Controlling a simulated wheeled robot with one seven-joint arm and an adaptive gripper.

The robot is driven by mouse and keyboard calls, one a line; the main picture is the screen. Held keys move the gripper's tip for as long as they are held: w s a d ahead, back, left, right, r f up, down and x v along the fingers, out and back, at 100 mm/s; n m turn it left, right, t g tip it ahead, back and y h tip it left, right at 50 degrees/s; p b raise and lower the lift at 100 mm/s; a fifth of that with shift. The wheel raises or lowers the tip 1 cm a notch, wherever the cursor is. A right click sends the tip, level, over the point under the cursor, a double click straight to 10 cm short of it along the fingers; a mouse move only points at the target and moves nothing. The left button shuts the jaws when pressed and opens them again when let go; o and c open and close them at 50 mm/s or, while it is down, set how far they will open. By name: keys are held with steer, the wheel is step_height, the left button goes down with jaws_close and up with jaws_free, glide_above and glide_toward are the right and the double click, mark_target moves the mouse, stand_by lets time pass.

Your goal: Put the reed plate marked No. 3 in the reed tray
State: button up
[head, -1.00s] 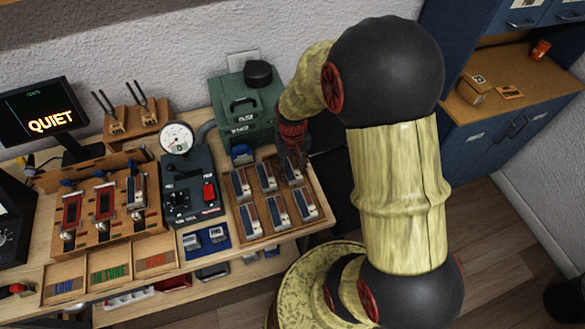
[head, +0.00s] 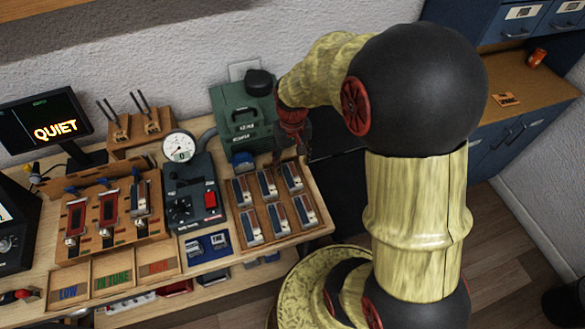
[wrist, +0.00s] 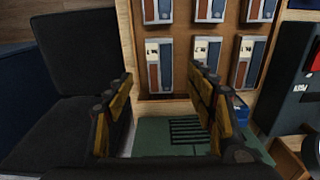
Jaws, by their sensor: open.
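A wooden tray (head: 327,221) on the bench holds several reed plates in two rows, each with a silver, blue and brown face. I take it for the reed tray. The back-right plate (head: 292,178) lies nearest my gripper (head: 290,158), which is open and empty above the tray's back edge. In the wrist view, the open fingers (wrist: 160,80) frame that plate (wrist: 159,66), with a gap around it. The number marks are too small to read, so I cannot tell which plate is No. 3.
A green case (head: 243,118) stands behind the tray. A dark tester with a gauge (head: 180,147) and a blue mat (head: 207,246) lie left. Further left are a rack (head: 90,240) with red-faced pieces and bins marked LOW, IN TUNE (head: 112,281) and another label. A screen (head: 45,122) reads QUIET.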

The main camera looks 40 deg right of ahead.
steer(key=s+a+r+n+t, duration=0.1)
steer(key=s+a+r, duration=0.15)
steer(key=r, duration=0.55)
steer(key=s+a+r+n+t, duration=0.15)
steer(key=a+r, duration=0.25)
steer(key=r, duration=0.4)
steer(key=s+a+r+t, duration=0.3)
steer(key=s+a+r, duration=0.2)
steer(key=s, duration=0.3)
steer(key=shift+s+a+r+n+p, duration=0.15)
steer(key=shift+a+r+n+p, duration=0.15)
steer(key=shift+r, duration=0.6)
